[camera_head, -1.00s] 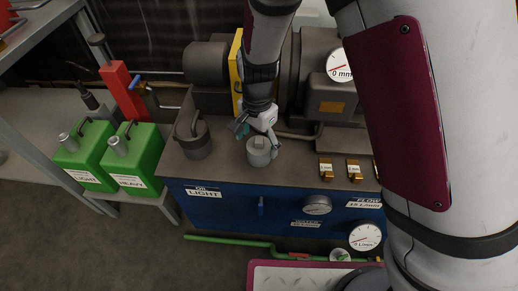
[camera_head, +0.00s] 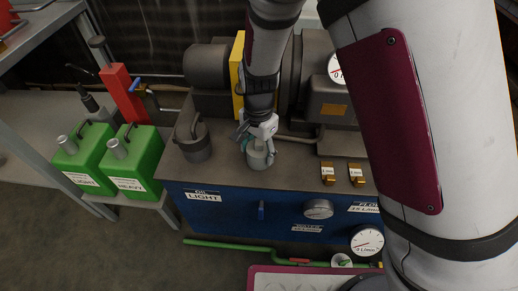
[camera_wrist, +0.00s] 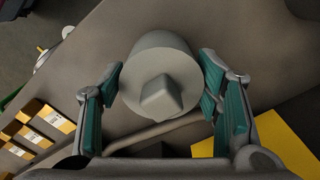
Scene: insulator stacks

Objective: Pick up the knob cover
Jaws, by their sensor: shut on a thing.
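The knob cover (camera_head: 260,160) is a light grey cylinder on the brown top of the blue machine, near its front edge. In the wrist view the knob cover (camera_wrist: 165,50) shows a round face with a blocky raised grip in the middle. My gripper (camera_head: 258,147) reaches down over it from behind. The cover appears to be at the machine top; I cannot tell any gap beneath.
A dark grey lidded pot (camera_head: 195,140) stands left of the cover. Small brass blocks (camera_head: 328,172) sit to the right. A yellow plate (camera_head: 238,75) and grey motor housing rise behind. Green cans (camera_head: 137,158) stand on the left bench. Green pipe (camera_head: 230,243) runs below.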

